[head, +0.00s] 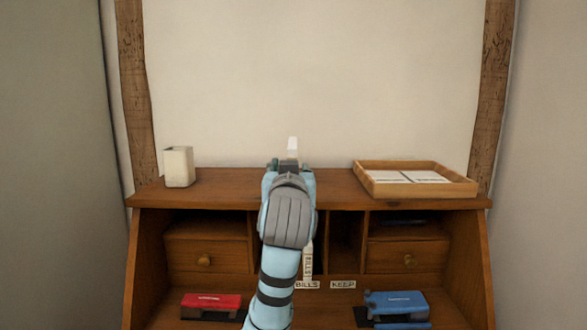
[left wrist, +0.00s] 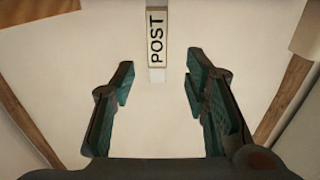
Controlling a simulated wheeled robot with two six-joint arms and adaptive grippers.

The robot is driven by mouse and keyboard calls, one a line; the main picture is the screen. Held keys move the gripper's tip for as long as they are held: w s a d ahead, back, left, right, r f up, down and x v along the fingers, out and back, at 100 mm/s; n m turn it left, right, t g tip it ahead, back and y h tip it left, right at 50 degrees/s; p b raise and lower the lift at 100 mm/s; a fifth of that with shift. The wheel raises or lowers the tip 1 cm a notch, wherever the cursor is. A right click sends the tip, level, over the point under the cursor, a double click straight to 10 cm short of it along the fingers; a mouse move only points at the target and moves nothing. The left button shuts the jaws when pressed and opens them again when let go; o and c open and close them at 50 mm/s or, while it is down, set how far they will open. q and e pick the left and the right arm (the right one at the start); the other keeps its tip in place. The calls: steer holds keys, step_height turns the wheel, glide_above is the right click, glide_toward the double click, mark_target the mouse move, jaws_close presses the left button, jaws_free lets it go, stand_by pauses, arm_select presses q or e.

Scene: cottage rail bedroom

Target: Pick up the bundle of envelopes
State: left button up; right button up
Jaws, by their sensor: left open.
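My left gripper (head: 290,163) is raised above the desk's top at the centre of the head view. In the left wrist view (left wrist: 157,85) its two fingers are apart with nothing between them. A narrow pale upright piece (head: 292,146) shows just beyond the fingertips. In the left wrist view a pale strip labelled POST (left wrist: 157,38) lies ahead of the gap between the fingers. Another narrow pale piece marked BILLS (head: 308,262) stands upright in the desk's middle slots, partly behind my arm. Which is the envelope bundle is unclear. My right gripper is out of view.
The wooden desk (head: 225,184) has a pale cup (head: 179,167) at left and a wooden tray (head: 420,192) of papers at right. Below are drawers, BILLS (head: 307,285) and KEEP (head: 343,285) labels, a red punch (head: 211,301) and a blue punch (head: 396,304).

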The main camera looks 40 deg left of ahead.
arm_select(q)
steer(key=x, duration=0.2)
steer(key=b+x, duration=0.1)
steer(key=x, duration=0.5)
steer(key=shift+w+f, duration=0.2)
steer(key=shift+f, duration=0.1)
jaws_close()
